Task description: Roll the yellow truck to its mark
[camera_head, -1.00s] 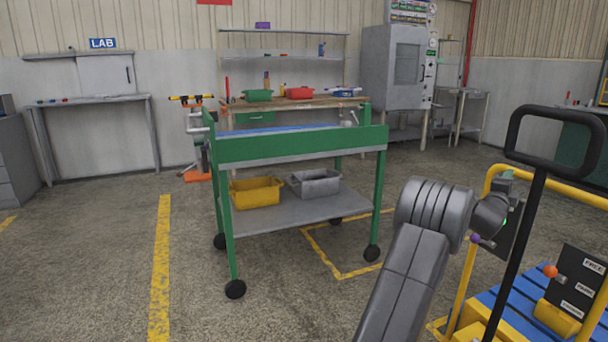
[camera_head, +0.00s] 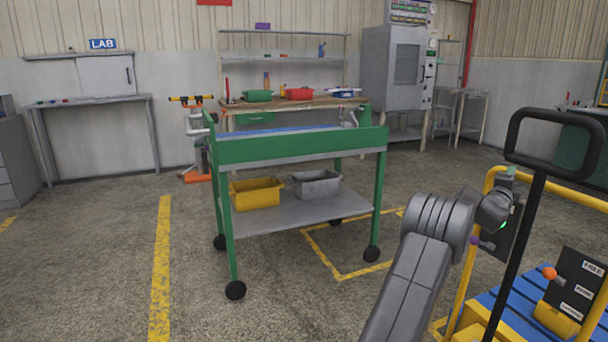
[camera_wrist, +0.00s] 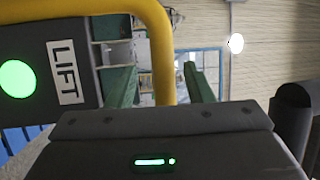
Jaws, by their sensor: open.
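The yellow truck (camera_head: 466,282) stands at the right, with yellow rails, a blue slatted deck (camera_head: 478,308) and a tall black loop handle (camera_head: 541,185). A black lever plate (camera_head: 578,283) with labels and an orange knob sits on it. My gripper (camera_head: 508,176) is at the truck's upper yellow rail, partly hidden in the head view. In the wrist view its green fingers (camera_wrist: 158,70) are apart, and the yellow rail (camera_wrist: 163,70) appears between them; contact cannot be told. A panel labelled LIFT (camera_wrist: 64,70) with a green light is at the left. A yellow floor outline (camera_head: 350,274) lies left of the truck.
A green cart (camera_head: 300,147) with yellow and grey bins stands left of the truck, partly over the floor outline. A workbench (camera_head: 290,103) and grey cabinet (camera_head: 392,68) are behind. Open floor lies at the front left, around a yellow stripe (camera_head: 160,270).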

